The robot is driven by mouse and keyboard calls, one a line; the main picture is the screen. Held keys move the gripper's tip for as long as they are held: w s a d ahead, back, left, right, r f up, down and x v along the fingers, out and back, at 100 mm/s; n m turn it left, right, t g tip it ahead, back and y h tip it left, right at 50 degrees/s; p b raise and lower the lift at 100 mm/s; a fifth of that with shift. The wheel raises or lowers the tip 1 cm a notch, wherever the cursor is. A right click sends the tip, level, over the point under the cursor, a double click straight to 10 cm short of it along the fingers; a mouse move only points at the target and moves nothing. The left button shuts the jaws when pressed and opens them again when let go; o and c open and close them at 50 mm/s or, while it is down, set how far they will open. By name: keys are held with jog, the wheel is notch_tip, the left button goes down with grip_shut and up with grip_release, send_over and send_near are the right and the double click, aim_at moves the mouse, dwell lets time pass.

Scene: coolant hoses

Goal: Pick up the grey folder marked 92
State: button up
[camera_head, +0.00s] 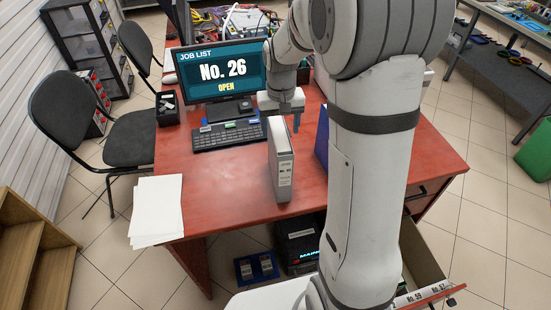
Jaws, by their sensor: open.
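A grey folder (282,168) stands upright on the red desk (215,196), with its narrow spine toward me. The spine has a label whose number is too small to read surely. My gripper (284,119) is at the far, upper end of this folder, with its fingers pointing down. It is open, and one finger shows at the folder's right. The folder's top hides part of the gripper, so I cannot tell whether they touch. A blue folder (321,140) stands to the right, partly hidden by my arm.
White papers (156,208) lie at the desk's left front corner. Black chairs (77,124) stand left. My arm hides much of the desk's right side.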

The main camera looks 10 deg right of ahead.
notch_tip(320, 180, down, 4)
jog(key=shift+a+f+p, duration=0.1)
jog(key=shift+f+p, duration=0.15)
jog(key=shift+p, duration=0.1)
grip_shut()
dwell(0.5)
